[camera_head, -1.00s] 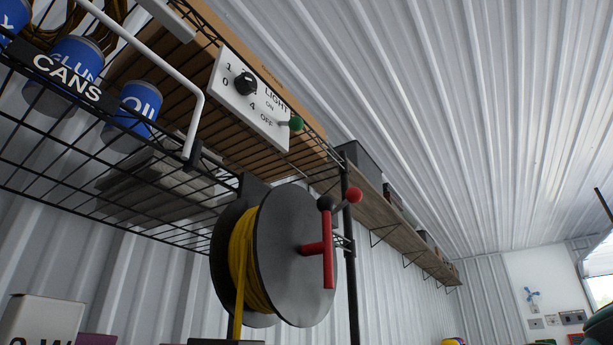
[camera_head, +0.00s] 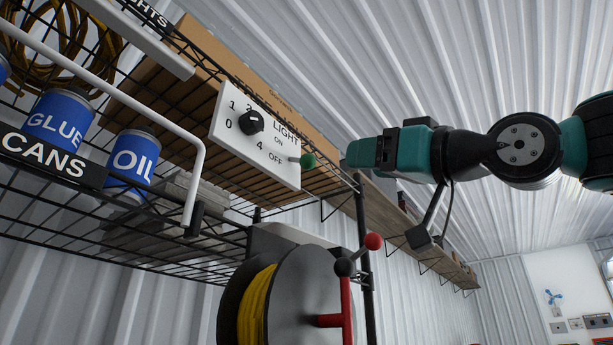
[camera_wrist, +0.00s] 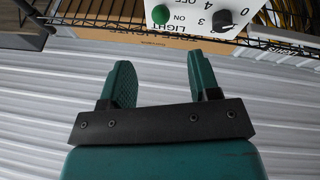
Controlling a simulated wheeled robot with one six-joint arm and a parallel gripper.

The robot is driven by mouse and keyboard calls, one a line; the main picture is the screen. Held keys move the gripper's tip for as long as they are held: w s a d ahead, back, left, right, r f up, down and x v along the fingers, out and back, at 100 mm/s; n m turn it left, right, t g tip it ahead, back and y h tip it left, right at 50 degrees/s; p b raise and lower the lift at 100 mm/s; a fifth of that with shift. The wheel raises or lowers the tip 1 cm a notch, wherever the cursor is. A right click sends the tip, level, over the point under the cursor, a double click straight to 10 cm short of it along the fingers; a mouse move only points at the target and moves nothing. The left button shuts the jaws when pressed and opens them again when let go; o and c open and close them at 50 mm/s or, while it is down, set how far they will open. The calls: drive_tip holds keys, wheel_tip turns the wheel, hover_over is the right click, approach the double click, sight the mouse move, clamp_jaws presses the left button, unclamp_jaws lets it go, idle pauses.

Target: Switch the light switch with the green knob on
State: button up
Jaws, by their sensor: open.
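The light switch is a small lever with a round green knob (camera_head: 307,160) on the right end of a white panel (camera_head: 228,137). The panel carries the words LIGHT, ON and OFF, and the knob sticks out beside the OFF mark. In the wrist view the green knob (camera_wrist: 160,14) shows at the top, beyond the fingertips. My gripper (camera_wrist: 164,75) is open and empty, with its two green fingers apart. In the head view my teal gripper (camera_head: 352,152) comes from the right, short of the knob and not visibly touching it.
A black rotary dial (camera_head: 251,122) sits on the same panel. Below hangs a cable reel (camera_head: 305,300) with a red handle, near a lever with a red knob (camera_head: 373,241). A wire shelf (camera_head: 190,236) holds blue cans (camera_head: 131,158). Open room lies to the right.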

sight(314, 160)
drive_tip(key=p+x, duration=1.2)
drive_tip(key=shift+a+r, duration=0.1)
drive_tip(key=shift+r, duration=0.15)
drive_tip(key=shift+w+a+p, duration=0.3)
drive_tip(key=shift+w+a, duration=0.2)
drive_tip(key=shift+c, duration=0.2)
drive_tip(key=shift+r, duration=0.1)
drive_tip(key=c, duration=0.9)
